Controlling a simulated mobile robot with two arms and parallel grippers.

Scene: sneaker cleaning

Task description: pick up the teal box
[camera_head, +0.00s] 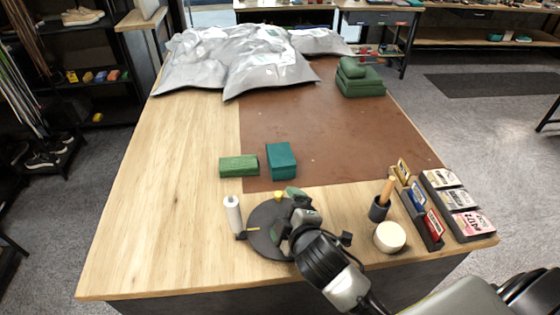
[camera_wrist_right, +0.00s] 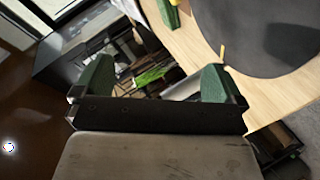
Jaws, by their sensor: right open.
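The teal box (camera_head: 281,160) lies on the brown leather mat (camera_head: 330,135), near the mat's front left corner. My right gripper (camera_head: 299,205) is in front of the teal box, over the dark round disc (camera_head: 262,240), apart from the box. It is open and empty. In the right wrist view its two green-padded fingers (camera_wrist_right: 156,82) stand wide apart, with nothing between them. The dark disc (camera_wrist_right: 262,38) shows at upper right there. I cannot pick out the teal box with certainty in that view. My left gripper is not in view.
A green box (camera_head: 239,166) sits left of the teal box. A white bottle (camera_head: 233,213), a brush cup (camera_head: 378,211), a round cream tub (camera_head: 389,237) and card racks (camera_head: 425,223) stand along the front. Grey bags (camera_head: 240,62) and folded green cloth (camera_head: 360,84) lie farther back. The mat's middle is clear.

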